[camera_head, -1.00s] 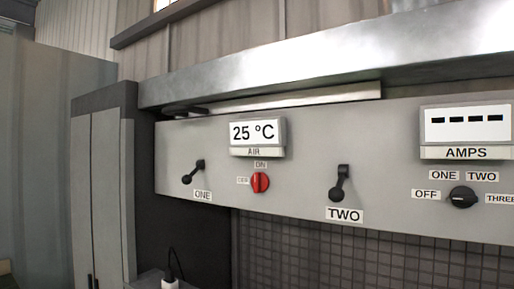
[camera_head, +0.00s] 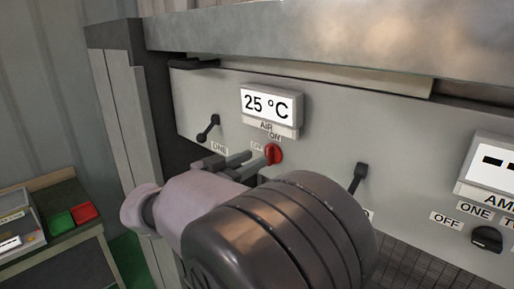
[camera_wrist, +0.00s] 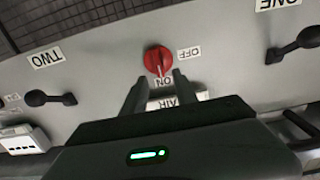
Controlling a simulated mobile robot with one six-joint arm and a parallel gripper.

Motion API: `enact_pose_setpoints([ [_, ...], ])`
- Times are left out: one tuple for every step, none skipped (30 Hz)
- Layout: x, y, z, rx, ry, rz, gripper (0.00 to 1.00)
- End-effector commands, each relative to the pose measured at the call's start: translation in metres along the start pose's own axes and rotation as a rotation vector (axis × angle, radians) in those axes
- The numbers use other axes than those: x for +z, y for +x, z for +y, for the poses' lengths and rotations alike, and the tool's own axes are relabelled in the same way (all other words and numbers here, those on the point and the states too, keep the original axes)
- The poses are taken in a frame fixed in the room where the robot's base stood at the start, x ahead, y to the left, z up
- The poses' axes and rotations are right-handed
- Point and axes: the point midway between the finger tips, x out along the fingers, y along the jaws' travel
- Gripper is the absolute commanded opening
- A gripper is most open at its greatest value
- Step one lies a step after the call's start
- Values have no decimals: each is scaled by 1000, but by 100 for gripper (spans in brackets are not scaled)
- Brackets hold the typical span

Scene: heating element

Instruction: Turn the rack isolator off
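The red rotary knob (camera_head: 273,153) is on the grey panel below the 25 °C AIR display, with ON and OFF labels beside it. I take it as the rack isolator. In the wrist view the knob (camera_wrist: 157,60) appears upside down, its pale mark toward the ON label (camera_wrist: 164,83). My gripper (camera_wrist: 159,78) is open, its two fingers apart and pointing at the knob, with nothing between them. In the head view my gripper (camera_head: 254,158) is close to the knob from the left; whether it touches cannot be told. My arm hides part of the panel.
Black levers ONE (camera_head: 208,127) and TWO (camera_head: 359,178) flank the knob. The AIR display (camera_head: 268,106) juts out just above it. A black selector (camera_head: 487,239) is at the right. A bench with green and red blocks (camera_head: 72,217) stands at the lower left.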

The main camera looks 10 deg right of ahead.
Motion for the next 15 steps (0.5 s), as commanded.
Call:
enact_pose_setpoints([
  [-3, 12, 1, 4, -2, 0, 35],
  [-3, 18, 0, 2, -2, 0, 35],
  [-2, 25, 1, 2, -1, 0, 35],
  [-2, 30, 0, 1, -2, 0, 35],
  [-2, 34, 0, 1, -1, 0, 35],
  [-2, 38, 0, 1, 0, 0, 35],
  [-2, 41, 0, 0, -1, 0, 35],
  [-1, 43, 0, 0, -1, 0, 35],
  [-1, 45, 0, 0, -1, 0, 35],
  [-1, 46, 0, -1, -1, 0, 35],
  [-1, 47, 0, -1, -1, 0, 35],
  [0, 48, 0, -1, -1, 0, 35],
  [0, 48, 0, -1, -1, 0, 35],
  [0, 48, 0, -1, -1, 0, 35],
  [0, 48, 0, -1, -1, 0, 35],
])
